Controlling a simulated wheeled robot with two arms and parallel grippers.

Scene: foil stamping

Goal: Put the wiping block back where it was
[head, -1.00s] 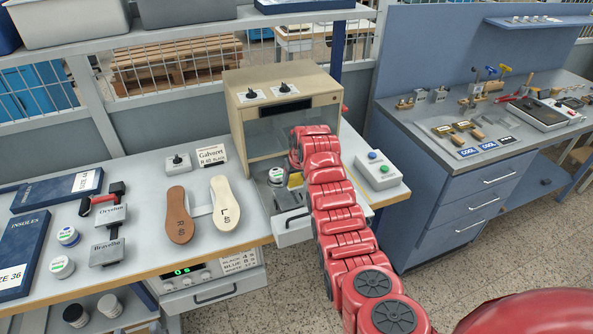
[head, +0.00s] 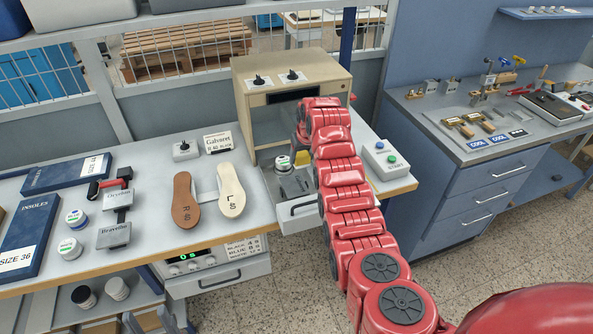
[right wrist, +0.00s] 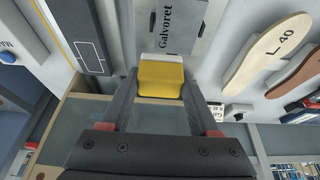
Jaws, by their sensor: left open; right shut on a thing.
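My right gripper (right wrist: 160,105) is shut on the wiping block (right wrist: 161,78), a yellow block with a white edge, seen between its two dark fingers in the right wrist view. Beyond the block in that view is a grey plate marked Galvoret (right wrist: 172,28). In the head view the red right arm reaches up to the front of the beige press (head: 245,100), and the arm mostly hides the gripper and block. Whether the block touches anything below cannot be told. My left gripper is not in view.
The press's pulled-out tray (head: 300,208) holds a dark plate, with a small jar (head: 283,163) beside it. Brown insole (head: 185,205) and cream insole (head: 230,192) lie to the left. A button box (head: 385,160) stands right of the arm.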

